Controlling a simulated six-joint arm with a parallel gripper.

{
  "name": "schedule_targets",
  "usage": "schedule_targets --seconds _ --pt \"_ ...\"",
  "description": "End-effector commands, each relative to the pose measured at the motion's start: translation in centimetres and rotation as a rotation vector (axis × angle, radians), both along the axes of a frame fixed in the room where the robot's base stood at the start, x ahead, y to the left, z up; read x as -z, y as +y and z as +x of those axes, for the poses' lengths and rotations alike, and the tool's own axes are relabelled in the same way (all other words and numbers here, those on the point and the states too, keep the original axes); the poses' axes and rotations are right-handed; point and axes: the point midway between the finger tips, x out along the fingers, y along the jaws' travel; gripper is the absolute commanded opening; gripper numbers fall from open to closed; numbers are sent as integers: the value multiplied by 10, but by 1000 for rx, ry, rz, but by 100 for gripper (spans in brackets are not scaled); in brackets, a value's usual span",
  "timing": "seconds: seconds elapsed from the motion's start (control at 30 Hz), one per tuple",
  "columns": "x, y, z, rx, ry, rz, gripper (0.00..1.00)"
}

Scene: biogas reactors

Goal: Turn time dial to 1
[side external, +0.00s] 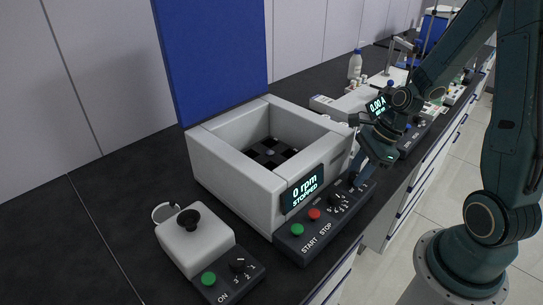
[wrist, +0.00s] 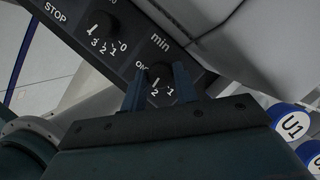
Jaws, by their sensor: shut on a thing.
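The time dial (wrist: 159,72) is a small black knob on the dark control panel (side external: 297,245), under the label "min". Numbers 1 and 2 show on its lower side in the wrist view. My gripper (wrist: 159,80) has one finger on each side of the knob and is shut on it. A short white mark shows near the knob's lower edge, but I cannot tell exactly which number it points at. In the side view my gripper (side external: 362,165) is over the panel's far right end, and the knob is largely hidden there.
The centrifuge (side external: 236,170) has an open top and its display reads "0 rpm STOPPED". A speed dial (wrist: 102,25), green START button (side external: 297,229) and red STOP button (side external: 314,214) share the panel. A vortex mixer (side external: 195,243) stands at the front left. U1 cap (wrist: 293,125) is nearby.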

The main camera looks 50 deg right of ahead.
Motion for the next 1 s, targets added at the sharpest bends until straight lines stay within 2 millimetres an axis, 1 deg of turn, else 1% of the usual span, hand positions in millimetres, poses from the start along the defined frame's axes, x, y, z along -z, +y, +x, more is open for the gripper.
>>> schedule_targets --seconds 0.03,0.07,0.13,0.17,0.47,0.67,0.87,1.0 --pt "1 0 0 1 1 1 7" --pt "1 0 0 1 0 0 35" --pt "1 0 0 1 0 0 49" --pt "1 0 0 1 0 0 51" --pt "0 0 0 1 0 0 51" --pt "-5 -2 -1 3 -1 -1 51" --pt "-18 -7 -4 4 -3 -2 51" --pt "-33 -12 -7 3 -5 -2 51"
